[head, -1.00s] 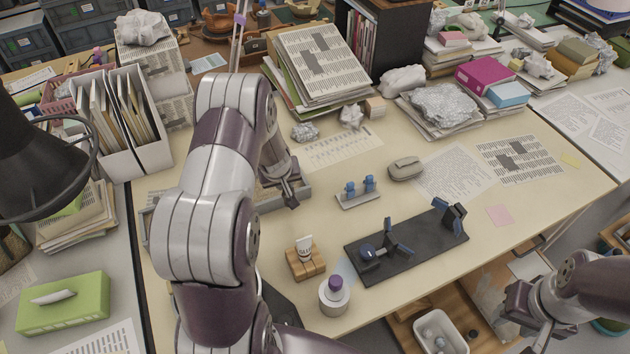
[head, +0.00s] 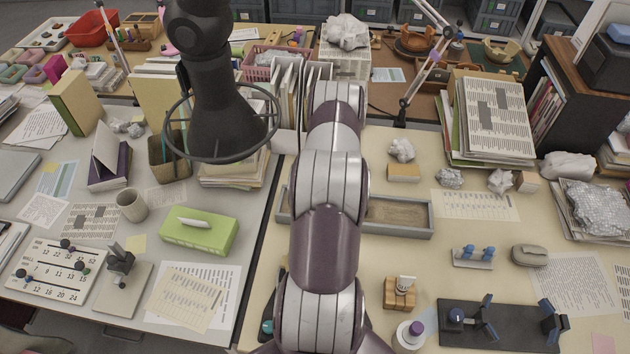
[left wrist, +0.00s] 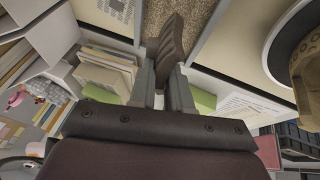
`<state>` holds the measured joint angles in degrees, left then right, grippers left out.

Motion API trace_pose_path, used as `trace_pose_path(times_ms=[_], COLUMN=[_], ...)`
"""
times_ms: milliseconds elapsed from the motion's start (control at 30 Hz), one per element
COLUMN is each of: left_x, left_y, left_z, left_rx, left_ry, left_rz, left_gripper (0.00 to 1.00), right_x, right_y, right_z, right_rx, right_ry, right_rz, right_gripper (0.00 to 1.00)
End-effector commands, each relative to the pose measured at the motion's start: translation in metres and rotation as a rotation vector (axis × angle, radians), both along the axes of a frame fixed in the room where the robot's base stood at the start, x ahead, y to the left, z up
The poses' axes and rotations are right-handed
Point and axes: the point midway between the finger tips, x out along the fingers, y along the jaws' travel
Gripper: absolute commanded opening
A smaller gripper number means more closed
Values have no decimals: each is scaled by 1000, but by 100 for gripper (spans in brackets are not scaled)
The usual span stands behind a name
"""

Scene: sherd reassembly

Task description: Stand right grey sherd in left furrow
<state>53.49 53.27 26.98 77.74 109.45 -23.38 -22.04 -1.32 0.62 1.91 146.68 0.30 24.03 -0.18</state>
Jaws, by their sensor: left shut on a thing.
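My left gripper (left wrist: 163,88) is shut on a dark brown-grey sherd (left wrist: 166,45) in the left wrist view. The sherd juts out past the fingertips, with sand (left wrist: 192,10) behind it; I cannot tell whether it touches the sand. In the head view my left arm hides this gripper and the sherd. A shallow grey tray of sand (head: 428,232) lies behind the arm, its middle covered; I cannot make out separate furrows. My right gripper is out of view.
A yellowish block (head: 404,172) and crumpled paper (head: 402,149) lie behind the tray. To its right front are a stand with blue pegs (head: 472,258), a wooden block with a white tube (head: 399,293), a purple-capped jar (head: 409,335) and a black clamp board (head: 500,325).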

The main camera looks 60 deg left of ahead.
Motion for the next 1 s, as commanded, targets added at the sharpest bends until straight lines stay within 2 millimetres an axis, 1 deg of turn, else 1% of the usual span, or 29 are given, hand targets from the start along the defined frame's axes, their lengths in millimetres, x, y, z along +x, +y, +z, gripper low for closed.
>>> trace_pose_path(times_ms=[33,600,633,800,1000], left_x=[0,1,1,1,1], left_y=[0,0,0,0,0], left_z=[-8,-62,-62,-78,-84], left_rx=[1,0,-1,0,1], left_ry=[0,-1,0,-1,-1], left_rz=[-1,-5,-5,-6,-5], left_gripper=[1,1,1,1,1], right_x=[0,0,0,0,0], right_y=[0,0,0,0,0], right_z=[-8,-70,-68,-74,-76], right_rx=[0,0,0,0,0], right_ry=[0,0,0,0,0], right_rz=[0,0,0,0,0], right_gripper=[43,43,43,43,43])
